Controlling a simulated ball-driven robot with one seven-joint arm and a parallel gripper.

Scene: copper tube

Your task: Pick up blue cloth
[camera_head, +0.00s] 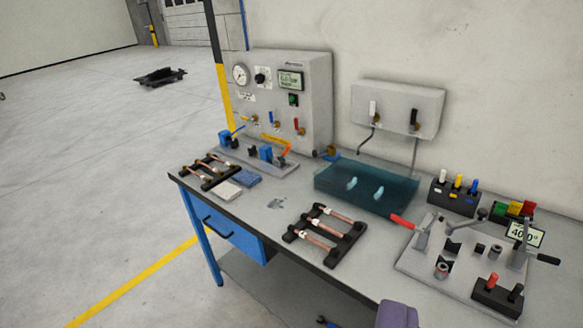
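The blue cloth (247,178) is a small, flat folded piece lying on the grey workbench top (270,200), toward its left end. It lies close beside a white cloth (228,190), which is nearer the front edge. A black rack with copper tubes (209,171) stands just left of the blue cloth. No gripper fingers can be made out in this view, and nothing covers the blue cloth.
Behind the cloth are a clamp fixture (266,153) and a grey gauge box (312,95). Another copper tube rack (326,236), a teal tray (365,205) and a fixture plate (420,262) stand rightward. An unclear purple shape (397,315) shows at the bottom edge.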

